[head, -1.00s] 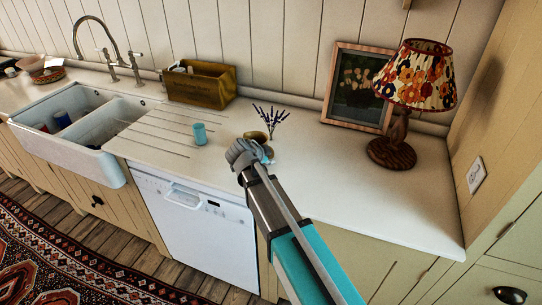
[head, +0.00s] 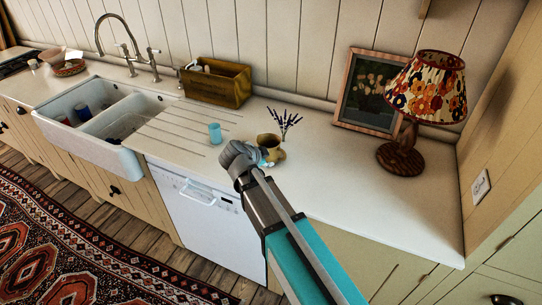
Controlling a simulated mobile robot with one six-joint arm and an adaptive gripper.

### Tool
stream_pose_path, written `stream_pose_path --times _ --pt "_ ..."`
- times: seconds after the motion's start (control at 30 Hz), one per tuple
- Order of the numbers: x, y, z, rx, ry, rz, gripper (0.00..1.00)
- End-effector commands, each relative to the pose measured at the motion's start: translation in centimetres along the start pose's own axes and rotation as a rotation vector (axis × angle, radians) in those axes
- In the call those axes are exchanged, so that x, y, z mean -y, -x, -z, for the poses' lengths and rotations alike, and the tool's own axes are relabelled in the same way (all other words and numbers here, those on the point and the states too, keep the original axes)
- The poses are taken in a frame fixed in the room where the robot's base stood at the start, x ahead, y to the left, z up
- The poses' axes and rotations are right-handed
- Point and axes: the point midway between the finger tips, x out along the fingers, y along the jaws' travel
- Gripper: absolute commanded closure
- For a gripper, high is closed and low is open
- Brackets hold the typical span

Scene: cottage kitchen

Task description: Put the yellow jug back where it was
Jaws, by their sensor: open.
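The yellow jug (head: 274,152), small and olive-yellow, stands upright on the pale worktop, with lavender sprigs (head: 286,122) showing just behind it. I cannot tell whether the sprigs stand in it. My gripper (head: 265,161) is at the jug's near left side, and its grey body hides part of the jug's lower left. The jaws are open. Their light-blue tips are close to the jug; I cannot tell whether they touch it.
A wooden box (head: 216,84) is against the wall. A patterned lamp (head: 425,92) and a framed picture (head: 372,92) stand to the right. A double sink (head: 85,142) lies farther left. The worktop's front right is clear.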

Motion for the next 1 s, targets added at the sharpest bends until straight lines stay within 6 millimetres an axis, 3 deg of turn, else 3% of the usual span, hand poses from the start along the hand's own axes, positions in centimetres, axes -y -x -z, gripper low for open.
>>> stream_pose_path --times 0.8,1.0 --pt "-0.03 0.13 0.00 0.000 0.000 -0.001 0.51" --pt "-0.87 -0.39 0.67 0.009 0.031 -0.026 0.51"
